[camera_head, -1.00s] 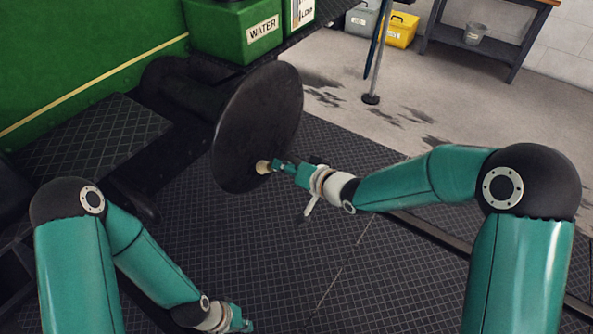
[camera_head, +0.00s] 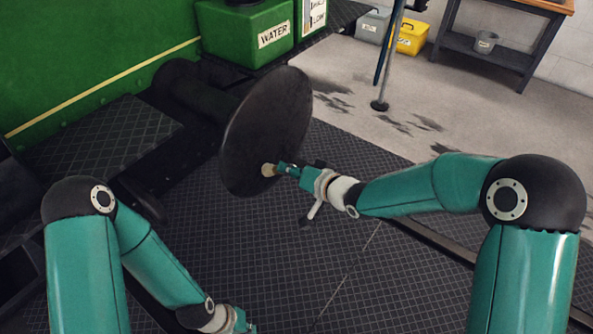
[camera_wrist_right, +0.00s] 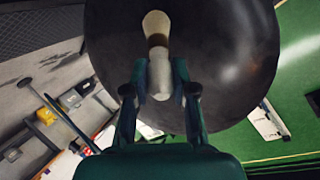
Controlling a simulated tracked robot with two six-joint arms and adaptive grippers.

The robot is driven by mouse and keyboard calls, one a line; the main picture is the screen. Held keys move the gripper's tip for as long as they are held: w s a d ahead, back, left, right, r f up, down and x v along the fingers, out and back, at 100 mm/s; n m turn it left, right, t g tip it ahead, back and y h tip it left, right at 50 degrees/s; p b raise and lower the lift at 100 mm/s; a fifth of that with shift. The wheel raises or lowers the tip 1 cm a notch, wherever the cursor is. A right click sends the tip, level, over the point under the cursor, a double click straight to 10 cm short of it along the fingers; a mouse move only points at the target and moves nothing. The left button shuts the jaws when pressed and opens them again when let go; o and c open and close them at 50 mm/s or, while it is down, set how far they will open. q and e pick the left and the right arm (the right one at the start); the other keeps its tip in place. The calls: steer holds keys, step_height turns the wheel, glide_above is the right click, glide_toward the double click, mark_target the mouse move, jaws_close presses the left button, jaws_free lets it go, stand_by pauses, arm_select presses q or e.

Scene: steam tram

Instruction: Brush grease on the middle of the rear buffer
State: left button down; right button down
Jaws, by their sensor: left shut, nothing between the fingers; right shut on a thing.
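The rear buffer (camera_head: 268,125) is a large dark round disc on a thick stem fixed to the green tram wall. It fills the upper part of the right wrist view (camera_wrist_right: 232,50). My right gripper (camera_head: 286,169) is shut on a brush, whose pale bristles (camera_head: 268,170) are at the lower part of the disc face. In the right wrist view the brush (camera_wrist_right: 158,45) points up from between the fingers (camera_wrist_right: 160,88), over the dark disc. I cannot tell whether the bristles touch it. My left gripper (camera_head: 242,324) is low at the bottom edge, shut and empty, away from the buffer.
A green WATER box (camera_head: 245,35) stands on the tram behind the buffer. A dark ribbed step (camera_head: 100,140) is at the left. A post on a round foot (camera_head: 379,105), a yellow box (camera_head: 411,37) and a workbench (camera_head: 490,50) stand behind. The ribbed floor before the disc is clear.

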steer(key=shift+w+a, duration=0.15)
steer(key=shift+a, duration=0.05)
